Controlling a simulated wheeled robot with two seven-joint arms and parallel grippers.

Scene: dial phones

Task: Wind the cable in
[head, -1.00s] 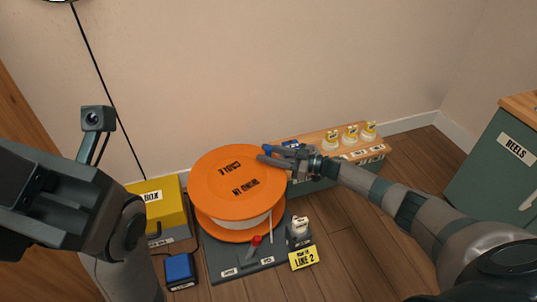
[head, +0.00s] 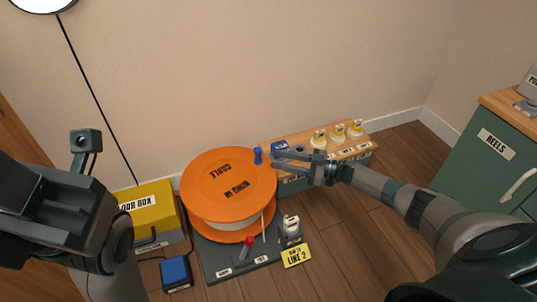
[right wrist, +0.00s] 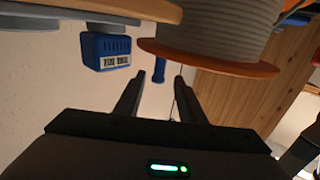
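The orange cable reel (head: 205,177) lies flat, its top disc lettered upside down in this view, with pale cable wound below. A short blue handle (head: 258,156) stands at the disc's right edge; it also shows in the right wrist view (right wrist: 159,70). My right gripper (head: 275,155) is open just right of the handle, apart from it. In the right wrist view its two fingers (right wrist: 158,98) are spread with nothing between them. A thin strand (right wrist: 178,92) hangs under the reel there. My left gripper (head: 50,205) is a dark shape at the left; its fingertips cannot be made out.
A blue box (head: 279,147) sits on a wooden-topped bench (head: 300,153) with several white-and-yellow pieces. A yellow box (head: 150,205) and a small blue box (head: 175,273) stand left. A grey base (head: 215,262) has a red-knobbed lever (head: 248,243). A green cabinet (head: 480,165) stands right.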

